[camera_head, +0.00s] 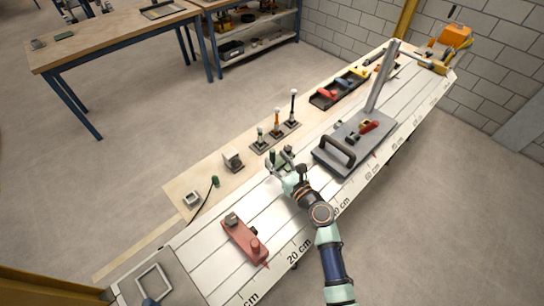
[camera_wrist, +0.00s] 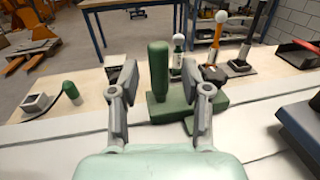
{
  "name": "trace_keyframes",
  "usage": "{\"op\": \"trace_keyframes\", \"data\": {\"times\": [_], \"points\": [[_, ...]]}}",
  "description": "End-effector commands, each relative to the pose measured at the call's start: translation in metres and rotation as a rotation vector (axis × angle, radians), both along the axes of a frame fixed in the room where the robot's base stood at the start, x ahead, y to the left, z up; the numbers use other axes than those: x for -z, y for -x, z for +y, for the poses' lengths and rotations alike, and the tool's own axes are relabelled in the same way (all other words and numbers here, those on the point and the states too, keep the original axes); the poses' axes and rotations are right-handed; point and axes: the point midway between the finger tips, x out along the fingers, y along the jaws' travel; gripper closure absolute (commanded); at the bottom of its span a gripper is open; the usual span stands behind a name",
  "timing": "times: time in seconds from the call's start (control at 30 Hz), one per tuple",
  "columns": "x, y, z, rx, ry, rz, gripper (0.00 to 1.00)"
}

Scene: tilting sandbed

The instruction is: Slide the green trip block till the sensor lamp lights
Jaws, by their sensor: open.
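The green trip block (camera_wrist: 160,109) sits on the white slatted bed, with an upright green post (camera_wrist: 159,68) on it. In the head view its dark green post (camera_head: 273,157) shows just beyond my gripper (camera_head: 280,163). In the wrist view my gripper (camera_wrist: 168,75) is open, one finger on each side of the post, with gaps to both. Whether the fingers reach around it or stop short is unclear. A small light-topped box (camera_wrist: 38,104) is wired to a green cylinder (camera_wrist: 69,89), left of the block. I cannot tell which part is the sensor lamp, and see no clear glow.
A dark block (camera_head: 233,161) and a plate with upright levers (camera_head: 277,134) stand along the wooden edge. A red block (camera_head: 243,241) lies on the bed at left. A grey plate with a handle (camera_head: 345,145) lies right of my gripper. Bare slats lie between.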

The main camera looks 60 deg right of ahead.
Motion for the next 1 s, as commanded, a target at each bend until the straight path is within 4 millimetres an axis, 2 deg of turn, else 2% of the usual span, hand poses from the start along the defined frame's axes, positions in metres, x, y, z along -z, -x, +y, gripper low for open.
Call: {"op": "trace_keyframes", "data": {"times": [0.1, 0.2, 0.47, 0.77, 1.0], "points": [[0.002, -0.016, -0.01, -0.001, 0.001, 0.0, 0.53], [0.001, -0.023, -0.014, -0.001, 0.001, 0.001, 0.53], [0.0, -0.024, -0.016, -0.001, -0.001, 0.001, 0.53], [0.0, -0.024, -0.016, -0.001, 0.0, 0.0, 1.0], [0.0, -0.024, -0.016, -0.001, 0.0, 0.0, 1.0]]}}
